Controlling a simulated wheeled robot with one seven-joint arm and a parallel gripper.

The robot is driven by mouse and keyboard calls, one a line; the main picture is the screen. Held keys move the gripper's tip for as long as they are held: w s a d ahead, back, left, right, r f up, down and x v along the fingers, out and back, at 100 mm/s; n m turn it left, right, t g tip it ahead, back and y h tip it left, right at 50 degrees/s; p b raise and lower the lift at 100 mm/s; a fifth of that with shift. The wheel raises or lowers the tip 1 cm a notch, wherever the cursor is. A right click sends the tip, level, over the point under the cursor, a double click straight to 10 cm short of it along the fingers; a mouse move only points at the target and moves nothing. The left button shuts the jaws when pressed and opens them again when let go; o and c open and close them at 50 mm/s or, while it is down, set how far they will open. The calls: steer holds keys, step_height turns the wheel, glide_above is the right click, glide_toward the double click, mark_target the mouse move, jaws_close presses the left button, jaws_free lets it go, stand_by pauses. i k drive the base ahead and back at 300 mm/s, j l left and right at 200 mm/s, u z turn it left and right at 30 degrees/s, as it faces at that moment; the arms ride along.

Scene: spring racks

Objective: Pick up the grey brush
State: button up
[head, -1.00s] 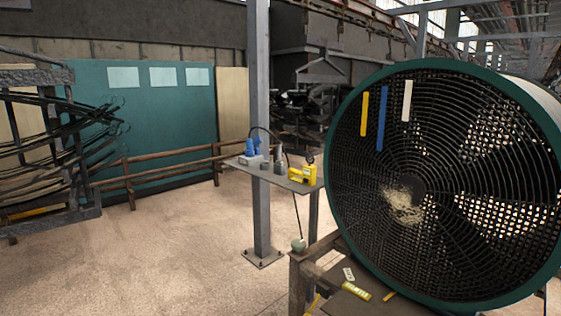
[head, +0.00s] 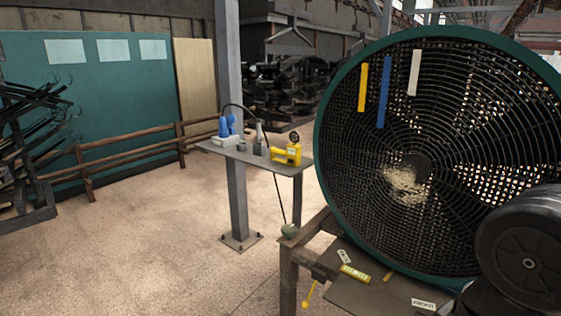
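I cannot make out a grey brush for certain. Small grey items (head: 259,139) stand on a narrow grey shelf table (head: 245,157) beside the post, too small to identify. A grey-green rounded object (head: 289,231) sits at the corner of the brown bench, and its kind is unclear. My gripper is not in view.
A large green-rimmed fan (head: 425,160) fills the right side, above a bench with a yellow tool (head: 355,274) on it. A black wheel-like shape (head: 528,262) blocks the lower right. Blue bottles (head: 227,126) and a yellow device (head: 287,153) share the shelf table.

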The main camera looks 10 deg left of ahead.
mark_target(258, 141)
steer(key=i+j+u, duration=0.85)
steer(key=i+u, duration=0.3)
steer(key=i+j+u, duration=0.1)
steer(key=i+u, duration=0.3)
steer(key=i+z, duration=0.15)
steer(key=i, duration=0.45)
steer(key=i+j+z, duration=0.1)
steer(key=i, duration=0.45)
